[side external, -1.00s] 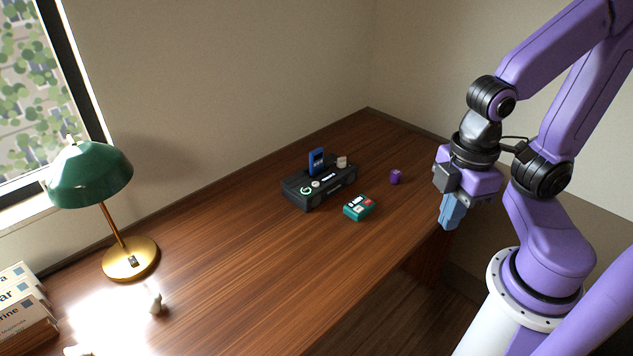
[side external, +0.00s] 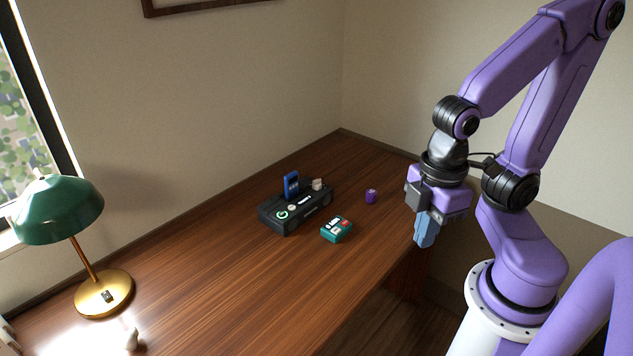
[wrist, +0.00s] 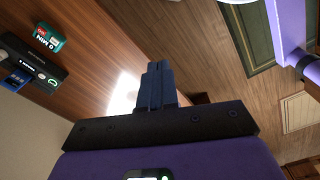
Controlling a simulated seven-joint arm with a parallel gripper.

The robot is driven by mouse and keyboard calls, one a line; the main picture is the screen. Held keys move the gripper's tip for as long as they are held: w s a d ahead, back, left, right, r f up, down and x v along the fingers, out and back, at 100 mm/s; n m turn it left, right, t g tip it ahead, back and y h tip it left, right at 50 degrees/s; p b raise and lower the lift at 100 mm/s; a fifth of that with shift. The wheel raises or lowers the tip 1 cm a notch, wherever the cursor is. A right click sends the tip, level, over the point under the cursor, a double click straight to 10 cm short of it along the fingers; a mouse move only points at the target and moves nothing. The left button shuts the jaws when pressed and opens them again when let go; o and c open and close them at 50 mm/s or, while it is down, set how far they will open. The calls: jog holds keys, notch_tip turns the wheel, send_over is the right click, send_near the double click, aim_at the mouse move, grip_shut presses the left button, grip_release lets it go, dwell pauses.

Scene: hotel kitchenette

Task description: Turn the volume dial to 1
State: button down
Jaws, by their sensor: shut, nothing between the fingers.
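A black device (side external: 296,208) sits on the wooden desk in the side external view. A pale round knob (side external: 317,184) stands at its back right end; it may be the volume dial, but its setting is too small to read. The device's top also has a green-lit ring (side external: 282,214), a small pale button (side external: 292,207) and an upright blue card (side external: 291,185). In the wrist view the device (wrist: 32,62) is at the left edge, partly cut off. My gripper (side external: 424,242) is shut and empty, pointing down near the desk's right edge, well apart from the device. Its closed fingers show in the wrist view (wrist: 157,72).
A teal box (side external: 336,229) with pale and red patches lies in front of the device. The front desk is clear.

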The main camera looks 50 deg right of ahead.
jog(key=c, duration=1.4)
grip_release()
jog(key=o, duration=0.5)
jog(key=shift+w+a+r, duration=0.1)
jog(key=shift+w+a, duration=0.15)
jog(key=shift+w, duration=0.1)
jog(key=shift+o, duration=0.6)
jog(key=w+a+r+m, duration=0.1)
jog(key=w+a+m, duration=0.1)
jog(key=w, duration=0.4)
jog(key=w+a+r+m, duration=0.1)
jog(key=w+a+m, duration=0.1)
jog(key=w+m, duration=0.2)
jog(key=w, duration=0.3)
jog(key=shift+w, duration=0.25)
jog(key=w+d+m, duration=0.4)
jog(key=w+m, duration=0.3)
jog(key=w, duration=1)
jog(key=m, duration=1.2)
send_over(317, 180)
notch_tip(317, 180, down, 8)
notch_tip(317, 180, down, 17)
jog(key=shift+w+f, duration=0.1)
